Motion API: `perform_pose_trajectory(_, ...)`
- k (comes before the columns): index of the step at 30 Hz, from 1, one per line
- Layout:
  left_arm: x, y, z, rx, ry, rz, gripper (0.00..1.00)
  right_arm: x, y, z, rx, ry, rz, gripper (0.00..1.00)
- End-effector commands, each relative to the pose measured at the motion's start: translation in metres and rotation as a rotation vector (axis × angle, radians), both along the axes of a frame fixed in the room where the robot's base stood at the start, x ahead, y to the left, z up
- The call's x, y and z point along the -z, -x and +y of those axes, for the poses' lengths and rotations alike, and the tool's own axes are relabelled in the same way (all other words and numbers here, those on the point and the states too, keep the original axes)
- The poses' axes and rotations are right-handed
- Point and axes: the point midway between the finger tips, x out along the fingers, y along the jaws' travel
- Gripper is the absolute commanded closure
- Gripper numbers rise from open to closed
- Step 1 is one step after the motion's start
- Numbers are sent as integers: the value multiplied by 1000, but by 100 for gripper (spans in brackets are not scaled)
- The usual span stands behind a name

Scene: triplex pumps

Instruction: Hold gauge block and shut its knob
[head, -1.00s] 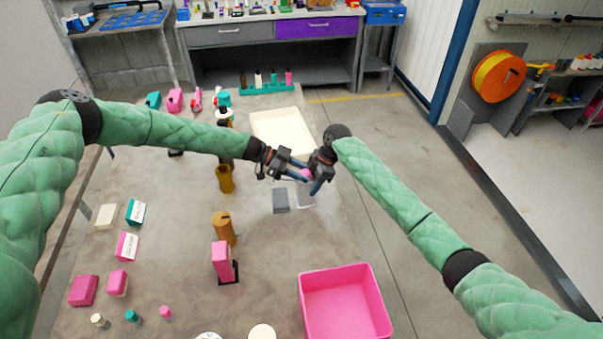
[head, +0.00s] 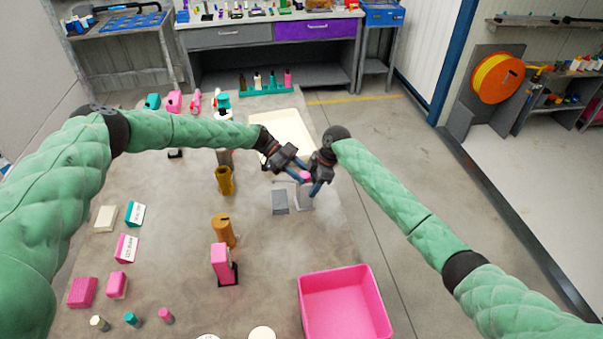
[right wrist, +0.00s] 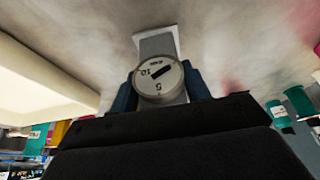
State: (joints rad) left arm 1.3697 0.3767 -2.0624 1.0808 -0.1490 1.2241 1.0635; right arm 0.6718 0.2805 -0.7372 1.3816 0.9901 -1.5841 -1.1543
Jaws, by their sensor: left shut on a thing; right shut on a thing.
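The gauge block shows in the right wrist view as a round white dial (right wrist: 160,82) with numbers and a dark pointer, between my right gripper's blue fingers (right wrist: 160,98). In the head view my right gripper (head: 316,187) points down, shut on the block, which its fingers largely hide. A small pink knob (head: 305,175) shows beside it. My left gripper (head: 301,178) reaches in from the left with its blue fingers shut at the knob. The fingers and the small size hide the exact grip and the knob's angle.
A grey pad (head: 280,202) lies on the table just below the grippers. A cream tray (head: 285,130) is behind them and a pink bin (head: 345,303) in front. Brown cylinders (head: 223,230) and a pink block (head: 221,262) stand to the left.

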Motion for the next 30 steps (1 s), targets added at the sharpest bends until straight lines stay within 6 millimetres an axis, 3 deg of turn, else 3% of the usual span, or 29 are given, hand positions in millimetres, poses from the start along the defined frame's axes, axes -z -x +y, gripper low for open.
perform_pose_trajectory(3,-1,-2,2,-6,-1,-4,91,0,1,0,-2,0,1,90)
perform_pose_trajectory(4,-1,-2,2,-6,-1,-4,66,0,1,0,-2,0,1,90)
perform_pose_trajectory(6,-1,-2,2,-6,-1,-4,59,0,1,0,-2,0,1,90)
perform_pose_trajectory(17,-2,-4,5,-4,0,-2,59,0,0,0,0,0,1,90)
perform_pose_trajectory(30,-30,-40,63,-6,0,-3,59,0,0,0,0,1,1,90)
